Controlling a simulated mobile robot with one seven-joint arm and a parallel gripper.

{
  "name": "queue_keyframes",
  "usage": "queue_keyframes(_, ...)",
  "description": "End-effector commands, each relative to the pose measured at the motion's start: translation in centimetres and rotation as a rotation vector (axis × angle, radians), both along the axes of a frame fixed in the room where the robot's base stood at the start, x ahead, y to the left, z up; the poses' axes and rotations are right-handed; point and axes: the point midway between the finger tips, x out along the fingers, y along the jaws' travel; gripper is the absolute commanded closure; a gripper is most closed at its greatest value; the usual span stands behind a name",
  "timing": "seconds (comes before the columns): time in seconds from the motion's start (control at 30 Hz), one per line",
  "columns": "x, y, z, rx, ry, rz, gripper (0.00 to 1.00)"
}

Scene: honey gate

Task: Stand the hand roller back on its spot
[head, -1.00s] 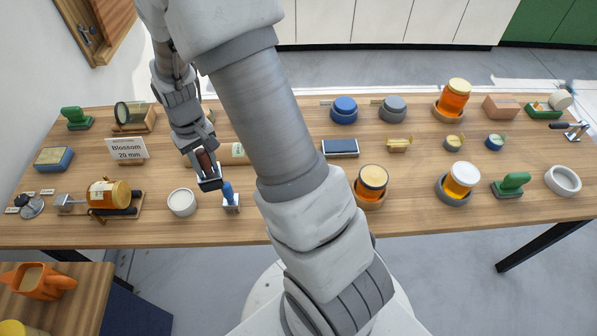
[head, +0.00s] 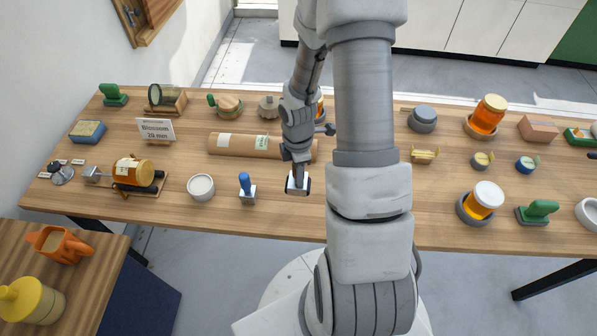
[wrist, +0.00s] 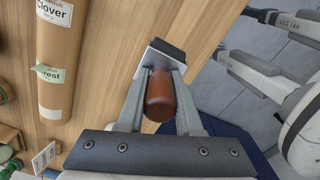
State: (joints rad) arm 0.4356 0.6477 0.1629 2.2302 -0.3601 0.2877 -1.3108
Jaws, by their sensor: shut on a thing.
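The hand roller (wrist: 160,95) has a reddish-brown handle, a pale metal frame and a black end. My gripper (wrist: 160,105) is shut around its handle in the wrist view, with a finger on each side. In the head view my gripper (head: 296,176) hangs over the front middle of the table, just right of a blue-handled tool. The hand roller's pale and black end (head: 298,186) shows below it. I cannot tell whether that end touches the table. I cannot make out a marked spot for it.
The blue-handled tool (head: 247,188) and a white bowl (head: 201,186) stand left of my gripper. A long brown tube (head: 230,144) lies behind. Honey jars, one of them this white-lidded jar (head: 481,203), stand to the right. Bare wood (head: 280,215) lies in front.

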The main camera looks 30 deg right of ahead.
Motion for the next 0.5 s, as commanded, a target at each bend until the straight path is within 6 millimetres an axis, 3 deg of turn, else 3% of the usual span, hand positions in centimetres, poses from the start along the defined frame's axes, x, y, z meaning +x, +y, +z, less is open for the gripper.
queue_keyframes(0.5,-0.09,-0.07,-0.40,0.002,-0.001,0.018,1.00)
